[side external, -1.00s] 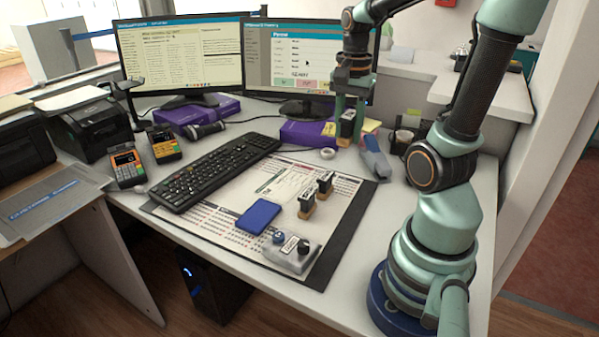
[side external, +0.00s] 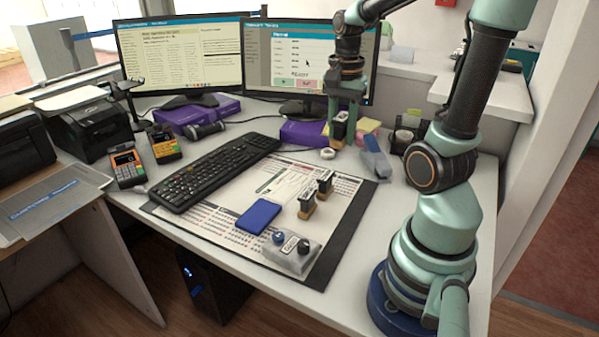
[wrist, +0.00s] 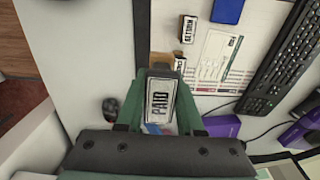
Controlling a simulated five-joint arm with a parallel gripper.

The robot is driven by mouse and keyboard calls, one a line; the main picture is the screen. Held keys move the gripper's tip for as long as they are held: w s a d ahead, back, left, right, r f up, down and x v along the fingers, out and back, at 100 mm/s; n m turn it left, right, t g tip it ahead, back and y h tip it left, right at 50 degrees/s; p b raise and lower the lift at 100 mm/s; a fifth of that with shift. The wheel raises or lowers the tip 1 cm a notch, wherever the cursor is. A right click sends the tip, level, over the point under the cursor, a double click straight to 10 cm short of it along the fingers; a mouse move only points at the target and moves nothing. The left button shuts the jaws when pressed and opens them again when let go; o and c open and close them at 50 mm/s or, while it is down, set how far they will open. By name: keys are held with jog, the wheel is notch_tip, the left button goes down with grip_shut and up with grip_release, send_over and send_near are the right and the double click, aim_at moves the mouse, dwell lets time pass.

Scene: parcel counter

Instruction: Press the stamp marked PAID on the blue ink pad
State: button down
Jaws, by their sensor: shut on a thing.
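My gripper (side external: 343,112) is shut on the stamp marked PAID (wrist: 158,99), whose label faces the wrist camera. In the side external view the PAID stamp (side external: 338,133) hangs upright below my fingers, at the back of the desk near the mat's far edge. The blue ink pad (side external: 258,216) lies flat on the mat, to the left and nearer the camera. It shows in part at the top of the wrist view (wrist: 228,10). Two other stamps stand on the mat: one (side external: 306,206) near the pad, one (side external: 325,186) behind it. One label reads RETURN (wrist: 187,29).
The keyboard (side external: 215,170) lies left.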

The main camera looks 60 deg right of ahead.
jog(key=w+a+f, duration=0.5)
jog(key=w+f, duration=0.1)
jog(key=w, duration=0.3)
send_over(261, 215)
notch_tip(261, 215, down, 6)
jog(key=shift+d+r, duration=0.1)
jog(key=shift+d, duration=0.05)
jog(key=shift+a+f, duration=0.2)
jog(key=shift+f, duration=2.7)
jog(key=shift+f, duration=0.25)
jog(key=shift+r, duration=3.05)
